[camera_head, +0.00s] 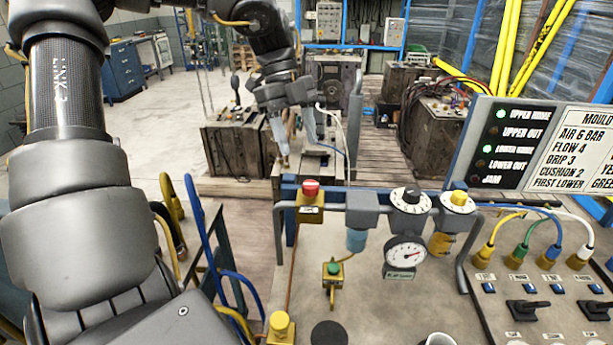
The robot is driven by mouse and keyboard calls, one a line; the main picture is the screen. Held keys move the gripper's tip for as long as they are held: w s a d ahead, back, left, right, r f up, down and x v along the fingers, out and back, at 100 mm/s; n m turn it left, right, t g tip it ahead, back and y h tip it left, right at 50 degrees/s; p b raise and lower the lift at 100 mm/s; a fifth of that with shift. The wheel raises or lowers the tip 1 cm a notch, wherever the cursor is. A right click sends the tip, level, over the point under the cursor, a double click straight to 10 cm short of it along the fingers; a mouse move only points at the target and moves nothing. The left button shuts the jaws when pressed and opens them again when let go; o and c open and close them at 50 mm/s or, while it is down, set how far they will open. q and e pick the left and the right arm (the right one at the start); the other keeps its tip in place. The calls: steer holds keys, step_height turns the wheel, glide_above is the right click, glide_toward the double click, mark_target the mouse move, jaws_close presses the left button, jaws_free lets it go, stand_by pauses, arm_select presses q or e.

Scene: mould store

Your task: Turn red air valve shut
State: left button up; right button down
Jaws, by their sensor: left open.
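The red air valve (311,187) is a small red knob on top of a yellow block, fixed in the grey air pipe at the front of the bench. My left gripper (304,156) points down, just above and beyond the red knob in the picture. Its two fingers are spread apart with nothing between them. It does not appear to touch the knob; the exact gap in depth is hard to tell. My right gripper is out of view.
Right of the valve along the pipe are a blue-bowled filter (357,239), a black-and-white dial (408,202), a pressure gauge (405,252) and a yellow-capped unit (457,202). Blue hoses (205,235) rise at left.

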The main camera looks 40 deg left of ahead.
mark_target(310, 184)
arm_select(q)
steer(key=p+x, duration=0.1)
steer(key=x, duration=0.8)
steer(key=shift+f, duration=0.1)
steer(key=c, duration=1)
